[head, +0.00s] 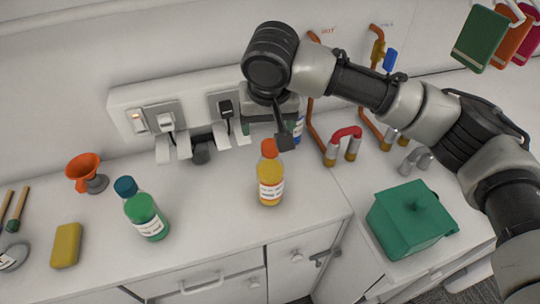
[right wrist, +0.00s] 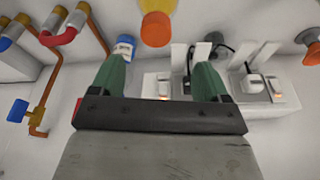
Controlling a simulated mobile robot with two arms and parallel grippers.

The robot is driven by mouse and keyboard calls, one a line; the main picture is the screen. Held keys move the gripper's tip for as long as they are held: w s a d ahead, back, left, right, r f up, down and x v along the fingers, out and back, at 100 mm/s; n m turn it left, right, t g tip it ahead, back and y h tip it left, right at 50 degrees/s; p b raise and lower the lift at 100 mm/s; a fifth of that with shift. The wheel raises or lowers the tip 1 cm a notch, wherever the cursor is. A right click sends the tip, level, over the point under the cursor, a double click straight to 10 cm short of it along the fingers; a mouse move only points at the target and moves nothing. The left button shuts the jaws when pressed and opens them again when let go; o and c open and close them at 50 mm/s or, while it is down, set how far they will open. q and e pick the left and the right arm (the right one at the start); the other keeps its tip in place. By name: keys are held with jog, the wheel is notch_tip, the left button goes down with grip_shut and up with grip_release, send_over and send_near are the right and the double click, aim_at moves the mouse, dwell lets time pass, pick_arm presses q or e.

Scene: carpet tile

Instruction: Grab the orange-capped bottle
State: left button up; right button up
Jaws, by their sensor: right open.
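The orange-capped bottle (head: 270,190) holds yellow liquid, has a white label, and stands upright on the white counter. My right gripper (head: 284,138) is just above and behind its cap in the head view, partly hidden by its own wrist. In the right wrist view, my open right gripper (right wrist: 158,76) shows two green fingers spread apart with nothing between them. The orange cap (right wrist: 157,29) is at the top of that view, beyond the fingertips and roughly centred between them. My left gripper is not in view.
A green bottle (head: 146,214) stands to the left. A blue-capped bottle (head: 299,128) is partly hidden behind my right gripper. Wall sockets (head: 160,116) are behind.

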aim_at(270, 144)
jog(key=shift+w+f, duration=0.1)
jog(key=shift+w, duration=0.3)
jog(key=shift+s+f+p, duration=0.35)
jog(key=shift+s+f, duration=0.1)
jog(key=shift+f, duration=0.2)
jog(key=shift+s+f+p, duration=0.3)
jog(key=shift+s+f, duration=0.1)
jog(key=shift+f, duration=0.2)
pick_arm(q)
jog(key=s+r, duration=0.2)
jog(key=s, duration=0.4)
pick_arm(e)
jog(key=shift+x, duration=0.8)
jog(key=p+x, duration=0.1)
jog(key=x, duration=0.2)
jog(key=p+x, duration=0.1)
jog(key=shift+w+d+f+p, duration=0.2)
jog(key=shift+w+d+p, duration=0.15)
jog(key=shift+w, duration=0.1)
jog(key=shift+f, duration=0.25)
jog(key=shift+w+a+f, duration=0.1)
jog(key=shift+f, duration=0.05)
jog(key=c, duration=0.7)
grip_shut()
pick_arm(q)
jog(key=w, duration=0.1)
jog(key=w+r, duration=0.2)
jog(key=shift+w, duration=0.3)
